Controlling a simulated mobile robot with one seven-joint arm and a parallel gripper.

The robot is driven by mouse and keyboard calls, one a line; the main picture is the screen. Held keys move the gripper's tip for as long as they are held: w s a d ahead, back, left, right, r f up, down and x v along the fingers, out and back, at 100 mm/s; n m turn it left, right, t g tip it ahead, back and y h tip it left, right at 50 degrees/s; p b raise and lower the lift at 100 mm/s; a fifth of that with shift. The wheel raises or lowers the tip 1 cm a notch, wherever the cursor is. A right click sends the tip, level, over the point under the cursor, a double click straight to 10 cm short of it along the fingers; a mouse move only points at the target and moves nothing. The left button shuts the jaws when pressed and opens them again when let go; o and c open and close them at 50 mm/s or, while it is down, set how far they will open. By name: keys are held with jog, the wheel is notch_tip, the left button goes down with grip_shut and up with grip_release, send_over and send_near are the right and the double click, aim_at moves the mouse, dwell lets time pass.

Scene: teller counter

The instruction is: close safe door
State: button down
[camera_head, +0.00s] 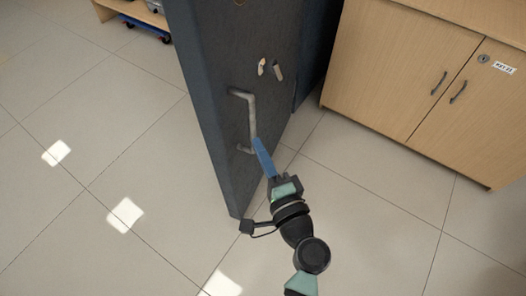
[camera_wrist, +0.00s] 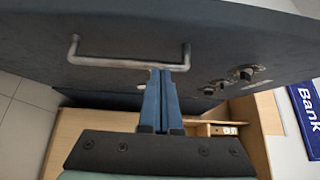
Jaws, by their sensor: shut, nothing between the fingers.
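The dark grey safe door (camera_head: 214,84) stands upright in the middle of the head view, swung out edge-on toward me. A metal bar handle (camera_head: 252,118) is fixed on its face, with small knobs (camera_head: 270,69) above it. My gripper (camera_head: 259,145) is shut and empty, its blue fingers at the lower part of the handle. In the wrist view the door (camera_wrist: 205,30) fills the top, and the handle (camera_wrist: 125,63) runs across it. The shut fingertips (camera_wrist: 161,72) are close to one end of the handle; I cannot tell whether they touch it.
A wooden cabinet (camera_head: 410,75) with two doors stands at the right. A wooden piece with a blue wheeled base (camera_head: 143,27) is at the top left. Tiled floor (camera_head: 70,200) is clear at the left and front. A blue bank sign (camera_wrist: 306,115) shows at the right in the wrist view.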

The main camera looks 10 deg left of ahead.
aim_at(228, 112)
jog(key=w+a, duration=0.1)
jog(key=a, duration=0.1)
jog(key=w+a, duration=0.4)
jog(key=shift+a, duration=0.35)
jog(key=shift+w+a, duration=0.1)
jog(key=shift+a, duration=0.2)
jog(key=shift+a, duration=0.1)
